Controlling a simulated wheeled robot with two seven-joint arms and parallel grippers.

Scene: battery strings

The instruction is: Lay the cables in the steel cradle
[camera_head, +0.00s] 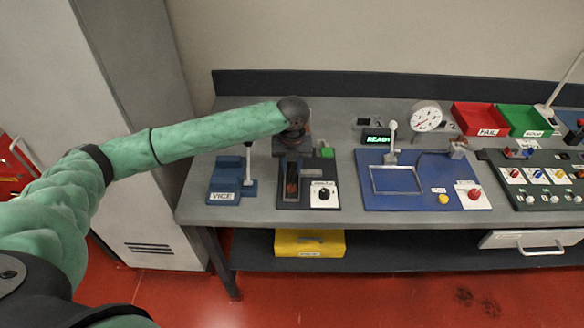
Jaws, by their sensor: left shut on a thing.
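No cables can be made out clearly. My right gripper is out of view.
The blue board (420,203) carries an upright post (391,140). A dial gauge (426,117), red tray (479,117) and green tray (525,119) stand behind.

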